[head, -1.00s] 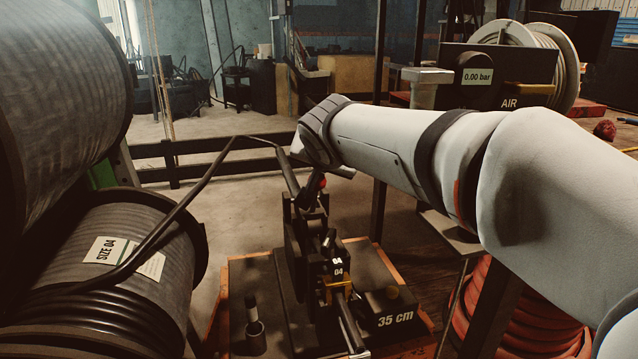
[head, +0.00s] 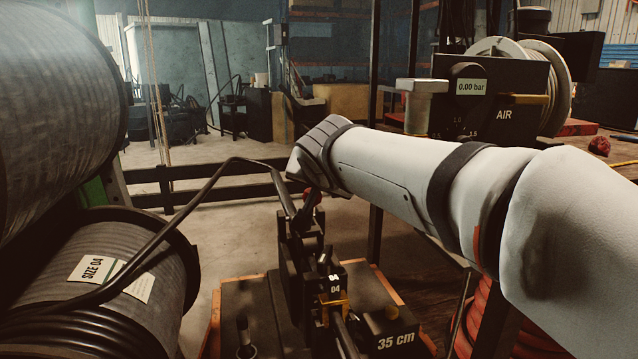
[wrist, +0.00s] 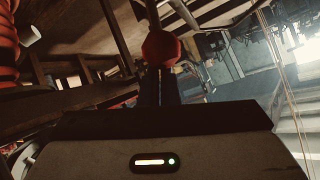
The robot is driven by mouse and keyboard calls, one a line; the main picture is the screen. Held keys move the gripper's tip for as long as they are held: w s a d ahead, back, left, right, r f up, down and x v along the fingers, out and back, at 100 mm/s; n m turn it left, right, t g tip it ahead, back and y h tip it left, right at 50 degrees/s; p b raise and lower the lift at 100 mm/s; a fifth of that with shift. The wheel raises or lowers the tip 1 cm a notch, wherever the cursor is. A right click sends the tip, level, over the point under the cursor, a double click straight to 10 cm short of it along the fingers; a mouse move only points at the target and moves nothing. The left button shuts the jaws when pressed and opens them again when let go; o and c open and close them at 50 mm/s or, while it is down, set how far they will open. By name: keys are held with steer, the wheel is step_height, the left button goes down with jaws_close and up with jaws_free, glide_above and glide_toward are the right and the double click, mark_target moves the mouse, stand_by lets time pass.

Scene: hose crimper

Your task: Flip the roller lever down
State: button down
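The crimper (head: 292,250) is a dark machine on a wooden-edged stand, with a "04" label and a "35 cm" block. The lever's lower part is hidden in the wrist view, and my arm hides the fingers in the head view.
A black hose (head: 190,212) runs from the "SIZE 04" drum (head: 150,255) to the crimper's left side. A rail (head: 150,187) crosses behind. An air box (head: 495,90) reading 0.00 bar stands at right, above an orange hose coil (head: 510,325).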

steer(key=shift+w, duration=0.15)
steer(key=s+d+r+p, duration=0.2)
steer(key=s+r+p, duration=0.2)
steer(key=r, duration=0.3)
steer(key=shift+s+r, duration=0.35)
steer(key=shift+s, duration=0.3)
steer(key=s+d+f+n+g+h+p, duration=0.1)
steer(key=s+d+n+g+p, duration=0.1)
steer(key=s+d+g+p, duration=0.7)
steer(key=s+d+p, duration=0.7)
steer(key=s+p, duration=0.3)
steer(key=p, duration=0.8)
steer(key=shift+s+d+f+n+h+p, duration=0.15)
steer(key=shift+s+d+n+h+p, duration=0.1)
steer(key=shift+n+h+p, duration=0.1)
steer(key=c, duration=2.2)
jaws_free()
